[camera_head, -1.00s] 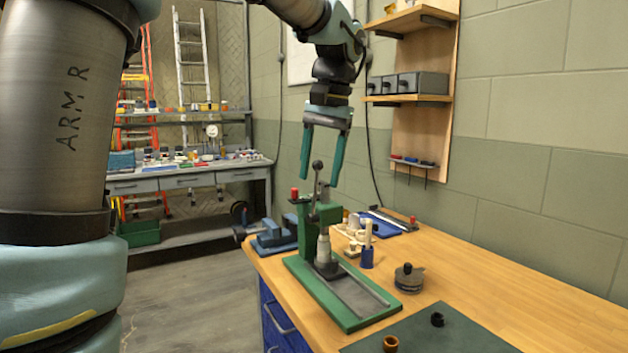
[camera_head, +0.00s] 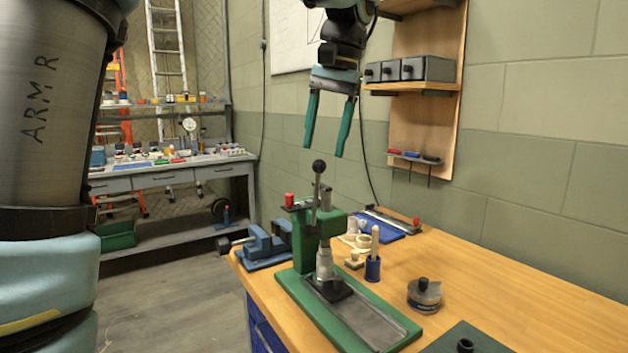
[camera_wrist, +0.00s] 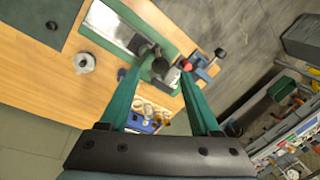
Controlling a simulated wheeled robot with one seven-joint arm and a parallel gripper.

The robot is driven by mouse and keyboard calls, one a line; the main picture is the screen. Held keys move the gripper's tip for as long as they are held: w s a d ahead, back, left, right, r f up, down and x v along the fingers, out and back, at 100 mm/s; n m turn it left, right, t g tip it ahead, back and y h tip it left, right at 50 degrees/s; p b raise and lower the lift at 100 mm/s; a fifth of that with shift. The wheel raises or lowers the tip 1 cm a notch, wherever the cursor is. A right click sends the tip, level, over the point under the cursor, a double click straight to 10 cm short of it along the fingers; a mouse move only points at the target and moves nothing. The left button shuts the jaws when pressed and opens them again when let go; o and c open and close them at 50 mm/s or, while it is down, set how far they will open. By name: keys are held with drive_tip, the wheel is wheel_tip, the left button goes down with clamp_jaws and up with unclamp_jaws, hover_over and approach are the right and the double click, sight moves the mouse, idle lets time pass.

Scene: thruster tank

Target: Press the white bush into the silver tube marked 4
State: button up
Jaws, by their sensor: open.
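My gripper (camera_head: 324,151) is open and empty, with two green fingers pointing down in the air above and behind the green bench press (camera_head: 305,238). It also shows in the wrist view (camera_wrist: 162,72), with the press beyond the fingertips. A silver upright cylinder (camera_head: 324,262) stands under the press head on a dark block; I cannot tell whether it is a tube or part of the press. Several cream-white ring-like pieces (camera_head: 362,241) sit behind and right of the press; I cannot tell which is the bush. No number 4 is readable.
A blue holder (camera_head: 373,268) with a cream peg, a blue tray (camera_head: 392,226) and a round metal piece (camera_head: 424,295) are right of the press. A blue vice (camera_head: 264,246) is left. A dark mat (camera_head: 440,345) lies in front. The bench's right side is clear.

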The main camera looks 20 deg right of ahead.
sight(318, 173)
drive_tip(key=f, duration=0.5)
drive_tip(key=w+a+f, duration=0.1)
drive_tip(key=f, duration=0.2)
drive_tip(key=shift+w+a+f+p, duration=0.1)
drive_tip(key=shift+f+p, duration=0.15)
drive_tip(key=shift+p, duration=0.15)
drive_tip(key=shift+c, duration=0.4)
clamp_jaws()
idle(0.5)
